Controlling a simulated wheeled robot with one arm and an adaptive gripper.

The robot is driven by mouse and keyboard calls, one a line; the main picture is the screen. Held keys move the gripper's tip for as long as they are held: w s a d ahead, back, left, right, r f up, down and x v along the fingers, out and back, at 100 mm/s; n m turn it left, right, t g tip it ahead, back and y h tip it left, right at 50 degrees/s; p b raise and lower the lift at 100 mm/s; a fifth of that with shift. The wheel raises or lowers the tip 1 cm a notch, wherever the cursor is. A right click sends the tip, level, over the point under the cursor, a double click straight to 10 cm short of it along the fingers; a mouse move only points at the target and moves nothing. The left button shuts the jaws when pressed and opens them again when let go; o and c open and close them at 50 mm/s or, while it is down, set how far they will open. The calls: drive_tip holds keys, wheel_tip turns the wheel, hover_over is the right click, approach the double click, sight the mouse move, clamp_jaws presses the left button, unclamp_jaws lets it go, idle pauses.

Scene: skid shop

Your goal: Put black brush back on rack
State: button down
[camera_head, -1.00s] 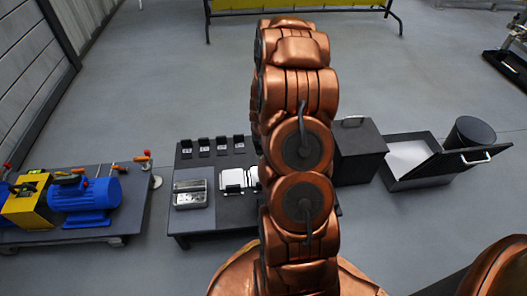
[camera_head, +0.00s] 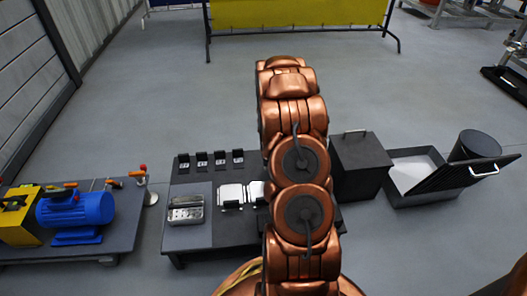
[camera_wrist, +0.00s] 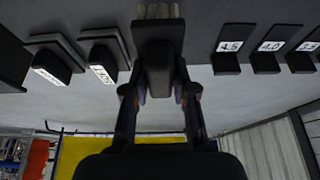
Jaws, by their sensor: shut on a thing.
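My gripper (camera_wrist: 160,94) is shut on a dark block-shaped thing, which I take to be the black brush (camera_wrist: 158,65), in the wrist view. A pale, ribbed part, perhaps bristles, shows at its top end. In the head view my arm hides the gripper and the brush. I cannot make out which thing is the rack, or whether the brush touches anything beyond the fingers.
Black holders labelled 4.5 (camera_wrist: 229,62) and 4.0 (camera_wrist: 268,62) are at right in the wrist view. The black table (camera_head: 190,238) carries a metal tray (camera_head: 186,209). A black box (camera_head: 361,170) and blue motor (camera_head: 75,209) flank it.

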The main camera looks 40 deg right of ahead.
drive_tip(key=shift+w+d+f+b, duration=0.5)
drive_tip(key=shift+w+f+b, duration=0.2)
drive_tip(key=shift+w, duration=0.3)
drive_tip(key=shift+w+d+f+b, duration=0.6)
drive_tip(key=shift+w+f, duration=0.1)
drive_tip(key=shift+w, duration=0.3)
drive_tip(key=shift+w+d+f+b, duration=0.45)
drive_tip(key=shift+w+f+b, duration=0.25)
drive_tip(key=shift+w, duration=0.3)
drive_tip(key=shift+f, duration=0.1)
drive_tip(key=c, duration=0.9)
unclamp_jaws()
drive_tip(key=shift+c, duration=0.2)
drive_tip(key=p+v, duration=0.4)
drive_tip(key=v, duration=0.8)
